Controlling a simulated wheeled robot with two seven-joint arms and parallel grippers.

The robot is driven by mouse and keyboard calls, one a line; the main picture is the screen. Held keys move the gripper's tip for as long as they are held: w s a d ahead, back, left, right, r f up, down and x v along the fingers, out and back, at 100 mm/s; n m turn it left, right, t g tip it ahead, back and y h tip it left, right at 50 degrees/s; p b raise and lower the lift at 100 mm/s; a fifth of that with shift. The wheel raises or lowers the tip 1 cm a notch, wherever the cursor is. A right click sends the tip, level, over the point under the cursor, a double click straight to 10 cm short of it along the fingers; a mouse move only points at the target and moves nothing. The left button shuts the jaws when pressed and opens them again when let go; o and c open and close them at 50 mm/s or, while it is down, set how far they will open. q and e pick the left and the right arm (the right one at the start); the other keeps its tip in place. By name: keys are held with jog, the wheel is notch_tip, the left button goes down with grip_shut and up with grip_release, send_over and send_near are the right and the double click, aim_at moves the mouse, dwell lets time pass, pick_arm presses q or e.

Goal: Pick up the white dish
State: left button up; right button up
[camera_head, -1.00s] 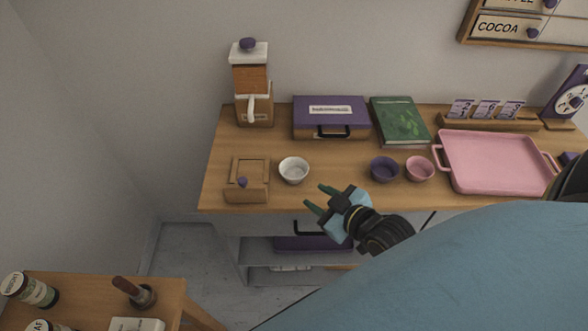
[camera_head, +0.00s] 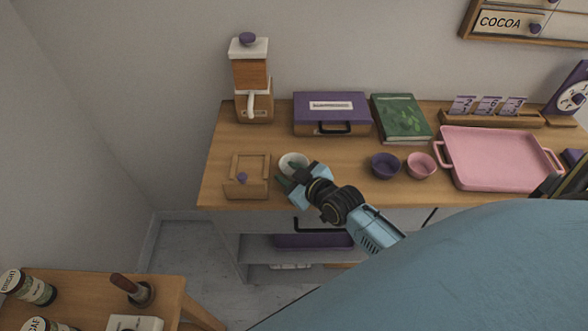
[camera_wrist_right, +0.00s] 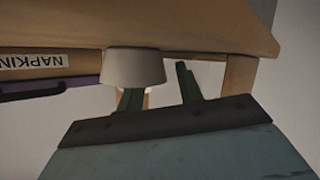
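The white dish (camera_head: 293,162) is a small round bowl near the front left of the wooden counter, partly hidden by my right gripper. My right gripper (camera_head: 284,174) is at its front edge with the fingers apart. In the right wrist view the dish (camera_wrist_right: 133,67) appears upside down against the counter. One finger's tip is hidden by the dish wall, apparently inside the bowl; the other finger stands outside with a gap. The open right gripper (camera_wrist_right: 158,85) is not closed on the rim. My left gripper is not in view.
A wooden box (camera_head: 247,185) with a purple knob stands just left of the dish. A purple bowl (camera_head: 385,166) and a pink bowl (camera_head: 420,166) are to the right, then a pink tray (camera_head: 500,160). A purple case (camera_head: 331,104) and green book (camera_head: 401,118) lie behind.

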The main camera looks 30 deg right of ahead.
jog(key=shift+w+a+f, duration=0.1)
jog(key=shift+w+f, duration=0.1)
jog(key=shift+w, duration=0.3)
jog(key=shift+s, duration=0.1)
grip_shut()
